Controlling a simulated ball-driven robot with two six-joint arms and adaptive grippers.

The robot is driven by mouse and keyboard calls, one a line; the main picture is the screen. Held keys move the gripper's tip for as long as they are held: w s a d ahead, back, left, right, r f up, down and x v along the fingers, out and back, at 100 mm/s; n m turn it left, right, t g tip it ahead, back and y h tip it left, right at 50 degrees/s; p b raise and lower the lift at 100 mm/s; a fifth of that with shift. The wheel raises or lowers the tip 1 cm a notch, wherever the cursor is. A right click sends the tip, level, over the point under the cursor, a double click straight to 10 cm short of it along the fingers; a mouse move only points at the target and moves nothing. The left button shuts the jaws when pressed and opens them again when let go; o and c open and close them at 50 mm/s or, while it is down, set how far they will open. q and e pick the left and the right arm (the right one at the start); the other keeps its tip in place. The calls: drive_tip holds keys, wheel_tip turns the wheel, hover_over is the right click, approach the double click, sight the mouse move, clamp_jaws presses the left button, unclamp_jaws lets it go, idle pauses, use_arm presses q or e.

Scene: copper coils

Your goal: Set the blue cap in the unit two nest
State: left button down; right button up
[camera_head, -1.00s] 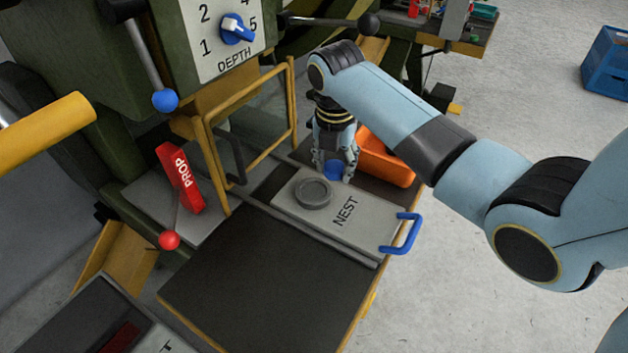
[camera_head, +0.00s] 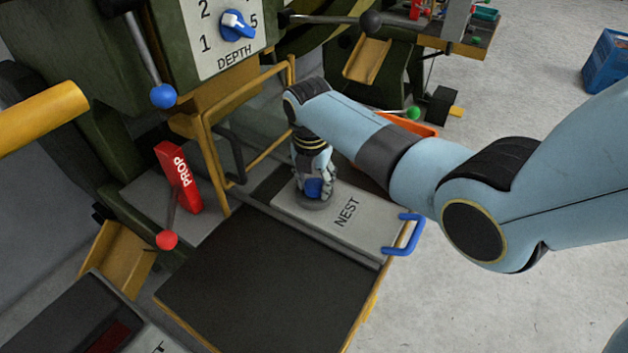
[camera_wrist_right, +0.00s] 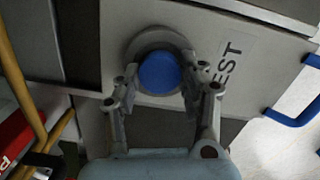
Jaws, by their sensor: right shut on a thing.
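The blue cap (camera_head: 313,187) is between the fingers of my right gripper (camera_head: 314,186), which is shut on it. The right wrist view shows the round blue cap (camera_wrist_right: 159,73) with a finger on each side. The grey round nest (camera_head: 318,205) lies right below the cap on the light plate marked NEST (camera_head: 360,212). In the right wrist view the nest ring (camera_wrist_right: 150,37) shows around the cap's far side. I cannot tell whether the cap touches the nest or is just above it. My left gripper is not in view.
A yellow guard frame (camera_head: 212,155) stands left of the plate. The blue handle (camera_head: 413,236) is at the plate's right end. An orange bin (camera_head: 412,124) is partly hidden behind my right arm. The dark table top (camera_head: 270,270) in front is clear.

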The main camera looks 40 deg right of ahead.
sight(312, 189)
drive_tip(key=shift+o, duration=0.2)
drive_tip(key=shift+s+f, duration=0.25)
drive_tip(key=shift+f, duration=0.25)
drive_tip(key=o, duration=1.1)
drive_tip(key=shift+f, duration=0.2)
drive_tip(key=shift+c, duration=0.2)
drive_tip(key=shift+r, duration=0.35)
wheel_tip(312, 189, up, 13)
drive_tip(key=a+p, duration=0.1)
drive_tip(key=p, duration=0.1)
drive_tip(key=shift+s, duration=0.15)
